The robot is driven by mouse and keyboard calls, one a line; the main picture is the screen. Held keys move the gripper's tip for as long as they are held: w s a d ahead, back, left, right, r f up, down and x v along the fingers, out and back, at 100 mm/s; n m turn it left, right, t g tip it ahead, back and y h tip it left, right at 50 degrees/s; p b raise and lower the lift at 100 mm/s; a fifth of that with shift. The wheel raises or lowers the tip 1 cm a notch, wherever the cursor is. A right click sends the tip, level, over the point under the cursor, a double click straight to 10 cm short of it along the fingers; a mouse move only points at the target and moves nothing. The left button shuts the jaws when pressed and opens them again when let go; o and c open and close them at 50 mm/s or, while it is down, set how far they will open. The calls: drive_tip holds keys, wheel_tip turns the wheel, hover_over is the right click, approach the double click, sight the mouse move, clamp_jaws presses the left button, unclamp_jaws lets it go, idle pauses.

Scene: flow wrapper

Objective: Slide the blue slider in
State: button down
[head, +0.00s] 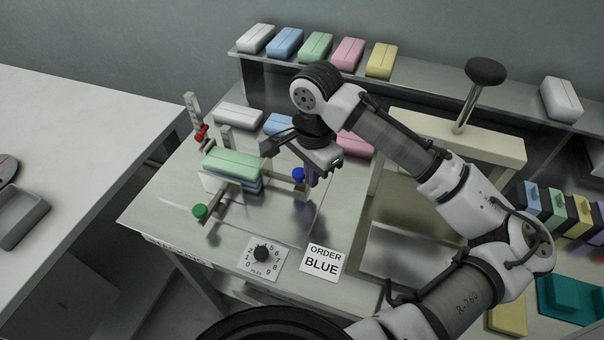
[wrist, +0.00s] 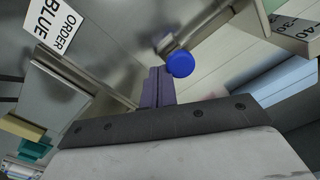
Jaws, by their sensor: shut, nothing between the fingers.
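The blue slider shows as a round blue knob (head: 298,174) at the right end of a metal bar, beside a stack of packs with a green pack (head: 234,162) on top. My gripper (head: 311,183) points down just right of the knob, its fingers shut and empty. In the wrist view the blue knob (wrist: 181,63) lies right beside the purple-grey fingertips (wrist: 158,82); I cannot tell whether they touch it. Part of the bar behind the knob is hidden.
A green knob (head: 199,211) and a red knob (head: 201,133) sit on other sides of the stack. A numbered dial (head: 262,254) and a card reading ORDER BLUE (head: 322,262) lie in front. Coloured packs line the back shelf (head: 430,79). A press with a black knob (head: 486,71) stands right.

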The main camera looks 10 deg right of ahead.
drive_tip(key=shift+d, duration=0.1)
drive_tip(key=shift+r+p, duration=0.45)
wheel_tip(320, 180, up, 7)
drive_tip(key=p, duration=0.7)
drive_tip(key=shift+s+d, duration=0.1)
